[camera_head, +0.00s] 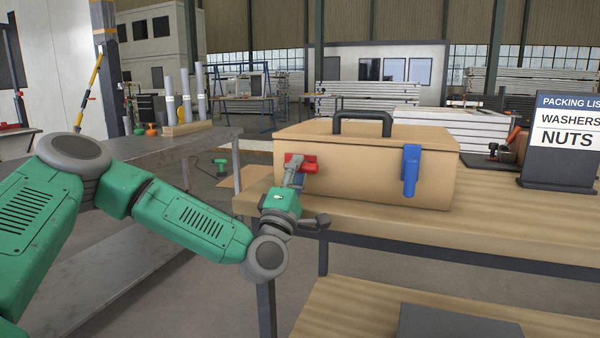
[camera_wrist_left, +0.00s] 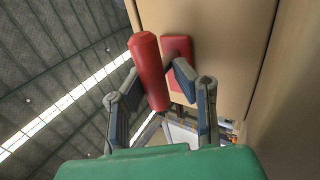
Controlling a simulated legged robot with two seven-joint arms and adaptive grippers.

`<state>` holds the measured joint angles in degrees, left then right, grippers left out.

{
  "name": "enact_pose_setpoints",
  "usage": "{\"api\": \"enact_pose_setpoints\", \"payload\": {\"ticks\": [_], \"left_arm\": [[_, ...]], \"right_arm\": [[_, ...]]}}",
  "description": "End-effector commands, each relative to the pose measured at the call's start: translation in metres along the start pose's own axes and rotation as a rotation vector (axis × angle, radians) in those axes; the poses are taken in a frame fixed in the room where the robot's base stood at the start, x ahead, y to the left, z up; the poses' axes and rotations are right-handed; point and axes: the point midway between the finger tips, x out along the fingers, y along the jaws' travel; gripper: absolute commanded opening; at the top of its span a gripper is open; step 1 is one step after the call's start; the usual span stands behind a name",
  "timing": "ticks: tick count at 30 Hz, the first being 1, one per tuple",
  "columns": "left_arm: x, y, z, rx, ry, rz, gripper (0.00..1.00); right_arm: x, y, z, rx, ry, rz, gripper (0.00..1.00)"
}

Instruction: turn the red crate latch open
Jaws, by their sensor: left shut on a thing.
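The wooden crate (camera_head: 375,175) stands on the workbench with a dark carry handle on its lid. The red latch (camera_head: 309,165) is on the left part of its front face. My left gripper (camera_head: 294,172) reaches up to it from below and partly covers it. In the left wrist view, the red latch handle (camera_wrist_left: 150,65) lies between the fingers of my left gripper (camera_wrist_left: 158,80), which is shut on it. The red mounting plate (camera_wrist_left: 177,55) sits behind, against the crate face. My right gripper is not in view.
A blue latch (camera_head: 410,170) hangs down on the crate's front right. A dark sign stand (camera_head: 560,140) with a packing list stands at the right on the wooden bench (camera_head: 510,215). A grey table (camera_head: 155,150) is at the left.

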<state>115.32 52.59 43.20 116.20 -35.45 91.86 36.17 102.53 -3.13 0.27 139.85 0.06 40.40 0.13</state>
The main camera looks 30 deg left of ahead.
Motion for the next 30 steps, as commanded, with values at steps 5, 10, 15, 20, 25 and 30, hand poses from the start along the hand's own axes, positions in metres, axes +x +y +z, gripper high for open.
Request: {"api": "enact_pose_setpoints", "payload": {"ticks": [5, 10, 15, 20, 25, 30], "left_arm": [[0.005, 0.007, -0.004, -0.002, 0.014, 0.02, 0.39], [0.004, 0.004, -0.003, 0.0, 0.011, 0.014, 0.39], [0.003, 0.002, -0.002, 0.001, 0.008, 0.009, 0.39], [-0.005, 0.0, -0.001, 0.002, 0.006, 0.005, 0.39], [-0.034, -0.001, -0.001, 0.0, 0.005, 0.002, 0.39], [-0.071, -0.002, -0.001, 0.001, 0.006, 0.003, 0.39]], "right_arm": [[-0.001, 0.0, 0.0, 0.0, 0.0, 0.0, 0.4], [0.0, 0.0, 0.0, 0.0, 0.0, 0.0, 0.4], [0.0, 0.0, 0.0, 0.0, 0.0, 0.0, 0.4], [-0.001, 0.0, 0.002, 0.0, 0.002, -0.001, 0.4], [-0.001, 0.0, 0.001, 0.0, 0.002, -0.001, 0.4], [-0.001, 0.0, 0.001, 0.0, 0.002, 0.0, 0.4]]}}
